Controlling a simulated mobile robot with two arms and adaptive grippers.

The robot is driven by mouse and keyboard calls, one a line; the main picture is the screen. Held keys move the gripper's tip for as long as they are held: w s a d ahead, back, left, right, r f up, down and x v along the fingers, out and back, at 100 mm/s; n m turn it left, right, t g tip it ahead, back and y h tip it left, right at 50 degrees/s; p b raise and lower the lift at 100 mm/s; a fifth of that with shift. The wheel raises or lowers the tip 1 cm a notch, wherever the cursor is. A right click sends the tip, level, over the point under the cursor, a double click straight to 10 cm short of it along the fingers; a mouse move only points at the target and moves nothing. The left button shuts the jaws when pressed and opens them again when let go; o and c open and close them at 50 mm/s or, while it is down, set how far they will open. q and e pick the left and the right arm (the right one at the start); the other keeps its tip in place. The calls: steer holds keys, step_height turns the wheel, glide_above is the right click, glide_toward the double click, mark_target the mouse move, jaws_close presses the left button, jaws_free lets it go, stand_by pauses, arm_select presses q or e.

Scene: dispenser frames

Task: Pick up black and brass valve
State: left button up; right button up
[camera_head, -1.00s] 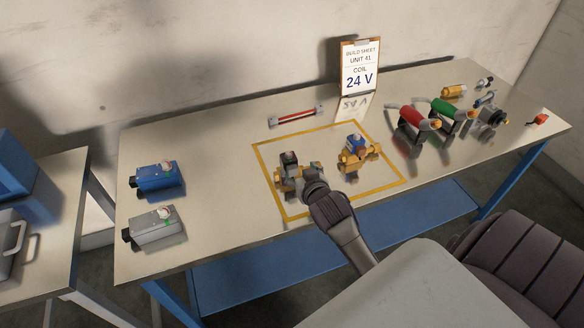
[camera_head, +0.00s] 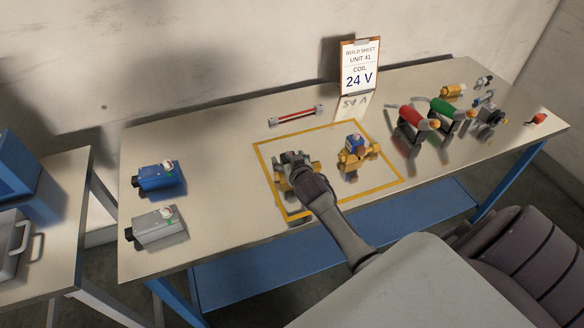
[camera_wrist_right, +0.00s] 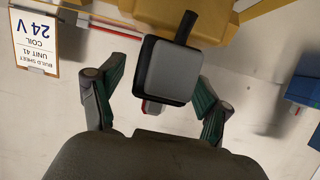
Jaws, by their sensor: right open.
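The black and brass valve (camera_head: 281,183) stands inside the yellow square on the bench, mostly hidden by my right gripper in the head view. In the right wrist view its black coil with a grey top (camera_wrist_right: 168,68) is between my two fingers, with the brass body (camera_wrist_right: 185,12) beyond it. My right gripper (camera_head: 292,160) is over the valve. Its fingers (camera_wrist_right: 158,95) are open, one on each side of the coil, with gaps visible. My left gripper is out of view.
A blue and brass valve (camera_head: 356,150) stands close by in the same yellow square (camera_head: 345,197). A blue box (camera_head: 158,176) and a grey box (camera_head: 157,230) are at the left. A red bar (camera_head: 296,115), the build sheet (camera_head: 360,65) and red and green handled parts (camera_head: 414,118) are behind and right.

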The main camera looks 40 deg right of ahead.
jaws_close()
steer(key=shift+r, duration=0.1)
stand_by(0.4)
